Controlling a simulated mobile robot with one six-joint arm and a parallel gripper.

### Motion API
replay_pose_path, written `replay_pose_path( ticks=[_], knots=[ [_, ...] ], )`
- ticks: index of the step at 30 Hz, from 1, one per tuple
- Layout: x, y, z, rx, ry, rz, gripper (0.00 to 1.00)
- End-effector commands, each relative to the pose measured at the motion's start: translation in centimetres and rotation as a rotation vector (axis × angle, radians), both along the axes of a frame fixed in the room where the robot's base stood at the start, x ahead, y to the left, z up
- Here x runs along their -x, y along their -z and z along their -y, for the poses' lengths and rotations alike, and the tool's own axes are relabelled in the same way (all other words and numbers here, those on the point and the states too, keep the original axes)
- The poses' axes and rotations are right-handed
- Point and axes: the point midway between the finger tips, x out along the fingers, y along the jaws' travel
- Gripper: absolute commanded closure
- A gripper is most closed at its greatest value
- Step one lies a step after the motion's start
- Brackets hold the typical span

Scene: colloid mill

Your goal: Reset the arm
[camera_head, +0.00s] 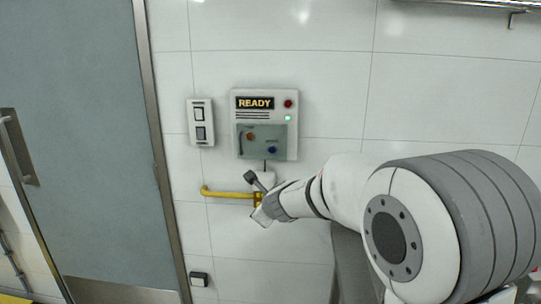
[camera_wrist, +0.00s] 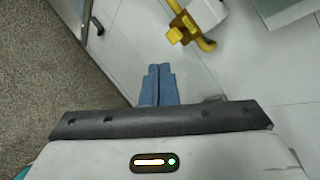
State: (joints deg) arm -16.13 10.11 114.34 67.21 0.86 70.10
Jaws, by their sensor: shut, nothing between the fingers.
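My arm reaches from the right of the head view toward the wall. My gripper (camera_wrist: 158,70) shows in the wrist view with its two blue-grey fingers together and nothing between them. In the head view the end of my arm is in front of the wall, below a control box (camera_head: 265,125) whose display reads READY. A yellow pipe or handle (camera_head: 226,193) is partly hidden behind my wrist. The yellow part (camera_wrist: 175,35) also shows in the wrist view, to the right of the fingers and apart from them in the picture.
A grey door (camera_head: 75,140) with a metal handle (camera_head: 17,147) stands at the left. A white switch panel (camera_head: 200,122) is beside the control box. A small dark box (camera_head: 199,279) sits low on the wall. A metal shelf (camera_head: 480,3) is at the upper right.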

Motion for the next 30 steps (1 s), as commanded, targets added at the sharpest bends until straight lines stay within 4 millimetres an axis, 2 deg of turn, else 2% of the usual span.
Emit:
replay_pose_path(
  ticks=[1, 2, 6, 8, 12, 15, 18, 21, 23, 30],
  knots=[
    [2.2, -1.2, 1.0, 0.112, -0.127, 0.029, 1.00],
    [3.6, -1.6, 1.5, 0.185, -0.210, 0.042, 1.00],
    [10.6, -1.9, 4.1, 0.533, -0.592, 0.082, 1.00],
    [13.9, -1.5, 5.5, 0.680, -0.756, 0.086, 1.00],
    [21.7, 0.2, 9.6, 0.999, -1.132, 0.059, 1.00],
    [26.7, 1.5, 12.5, 1.170, -1.369, 0.011, 1.00],
    [30.4, 2.5, 15.0, 1.282, -1.553, -0.042, 1.00],
    [32.7, 3.2, 16.5, 1.341, -1.671, -0.082, 1.00],
    [33.4, 3.3, 16.9, 1.359, -1.712, -0.096, 1.00],
    [33.7, 3.4, 17.1, 1.365, -1.728, -0.102, 1.00]
  ],
)
